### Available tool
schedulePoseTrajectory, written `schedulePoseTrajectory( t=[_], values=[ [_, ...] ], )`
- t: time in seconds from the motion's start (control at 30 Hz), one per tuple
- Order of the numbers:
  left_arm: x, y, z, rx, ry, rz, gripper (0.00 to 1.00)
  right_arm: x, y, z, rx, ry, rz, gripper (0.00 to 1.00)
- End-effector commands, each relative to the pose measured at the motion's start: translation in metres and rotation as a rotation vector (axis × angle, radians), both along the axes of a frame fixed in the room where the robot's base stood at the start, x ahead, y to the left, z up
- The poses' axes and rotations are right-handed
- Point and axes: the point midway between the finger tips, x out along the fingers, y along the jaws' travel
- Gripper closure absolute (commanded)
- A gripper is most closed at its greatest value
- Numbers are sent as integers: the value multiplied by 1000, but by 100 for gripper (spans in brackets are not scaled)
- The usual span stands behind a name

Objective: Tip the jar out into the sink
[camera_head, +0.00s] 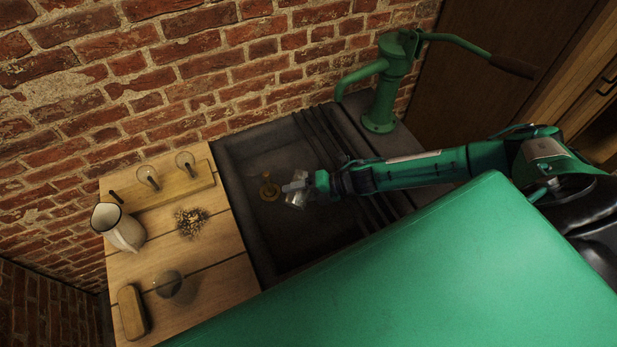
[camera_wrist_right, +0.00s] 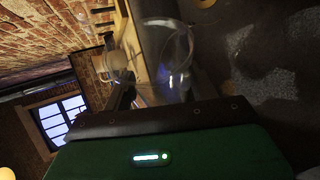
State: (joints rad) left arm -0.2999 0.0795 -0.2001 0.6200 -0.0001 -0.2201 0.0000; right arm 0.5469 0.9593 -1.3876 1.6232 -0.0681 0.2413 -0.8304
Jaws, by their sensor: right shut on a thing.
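My right gripper (camera_head: 308,186) reaches in from the right and is above the dark sink (camera_head: 290,255). It is shut on a clear glass jar (camera_head: 297,199), which hangs over the basin and appears tilted. In the right wrist view the jar (camera_wrist_right: 167,48) is a faint transparent shape at the fingers (camera_wrist_right: 160,88), with its rounded rim showing. I cannot tell whether anything is in it. My left gripper is not in view.
A brass fitting (camera_head: 269,187) shows in the sink beside the jar. A green hand pump (camera_head: 380,105) stands at the right.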

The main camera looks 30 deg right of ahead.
Motion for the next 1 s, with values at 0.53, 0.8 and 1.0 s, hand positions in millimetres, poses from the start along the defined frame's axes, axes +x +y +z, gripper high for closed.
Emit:
schedulePoseTrajectory(
  t=[0.53,0.8,1.0],
  values=[
    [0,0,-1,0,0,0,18,4,-5,6,73,64,0,70],
    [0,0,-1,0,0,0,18,4,-5,7,93,82,-1,70],
    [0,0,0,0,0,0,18,5,-5,9,107,93,0,70]
  ],
)
